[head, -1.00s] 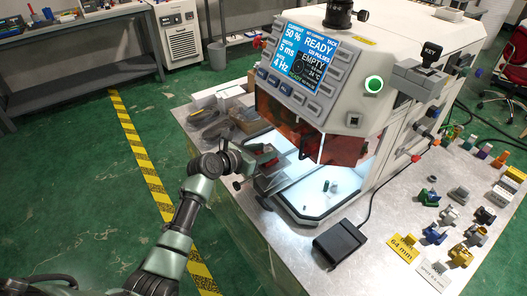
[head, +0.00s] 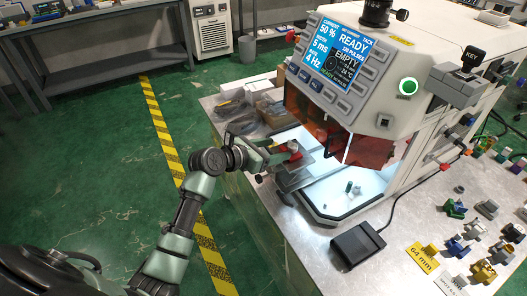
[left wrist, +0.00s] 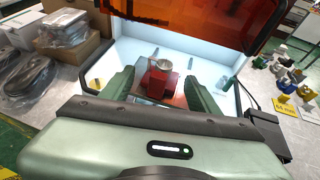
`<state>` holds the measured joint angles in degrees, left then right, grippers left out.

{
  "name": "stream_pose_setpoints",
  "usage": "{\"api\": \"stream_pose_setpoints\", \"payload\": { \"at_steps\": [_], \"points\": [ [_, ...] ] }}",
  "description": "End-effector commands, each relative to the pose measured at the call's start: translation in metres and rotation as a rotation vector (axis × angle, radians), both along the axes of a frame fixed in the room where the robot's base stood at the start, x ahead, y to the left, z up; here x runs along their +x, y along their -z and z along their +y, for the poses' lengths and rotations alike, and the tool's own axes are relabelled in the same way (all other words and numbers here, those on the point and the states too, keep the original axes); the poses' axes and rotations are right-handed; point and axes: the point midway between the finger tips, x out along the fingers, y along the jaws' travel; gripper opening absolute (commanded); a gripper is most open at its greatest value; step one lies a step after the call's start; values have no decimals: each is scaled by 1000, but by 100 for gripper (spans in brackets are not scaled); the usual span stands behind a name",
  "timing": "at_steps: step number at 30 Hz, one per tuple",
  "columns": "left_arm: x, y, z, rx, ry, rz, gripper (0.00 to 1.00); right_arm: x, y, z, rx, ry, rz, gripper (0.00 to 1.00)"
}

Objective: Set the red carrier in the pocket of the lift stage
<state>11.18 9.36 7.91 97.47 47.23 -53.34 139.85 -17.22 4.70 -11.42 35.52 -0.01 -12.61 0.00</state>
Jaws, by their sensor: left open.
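The red carrier (left wrist: 158,78), with a round metal cup on top, sits upright between my left fingers in the left wrist view. It also shows small in the head view (head: 295,147), at the machine's open front. My left gripper (left wrist: 161,84) is open, one green finger on each side of the carrier, with gaps visible. In the head view the left gripper (head: 278,153) reaches in from the left over a grey plate (head: 294,178) at the opening, perhaps the lift stage. Its pocket is hidden, so I cannot tell whether the carrier is seated. My right gripper is not in view.
The machine (head: 395,55) has an amber shield (head: 372,150) above the lit opening. A black pedal-like box (head: 357,245) lies in front. Several small coloured parts (head: 453,208) stand at the right; bagged items and boxes (left wrist: 65,45) are at the left.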

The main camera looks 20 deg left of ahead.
Motion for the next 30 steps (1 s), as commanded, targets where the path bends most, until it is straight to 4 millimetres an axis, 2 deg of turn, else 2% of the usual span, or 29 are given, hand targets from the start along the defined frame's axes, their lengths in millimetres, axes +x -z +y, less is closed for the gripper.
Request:
{"api": "stream_pose_setpoints", "payload": {
  "at_steps": [4,10,30],
  "points": [
    [-25,-10,12,0,0,0,61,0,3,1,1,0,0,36],
    [-42,-19,21,0,0,-1,61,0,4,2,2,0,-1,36],
    [-44,-21,22,-1,1,1,61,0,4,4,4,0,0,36]
  ]
}}
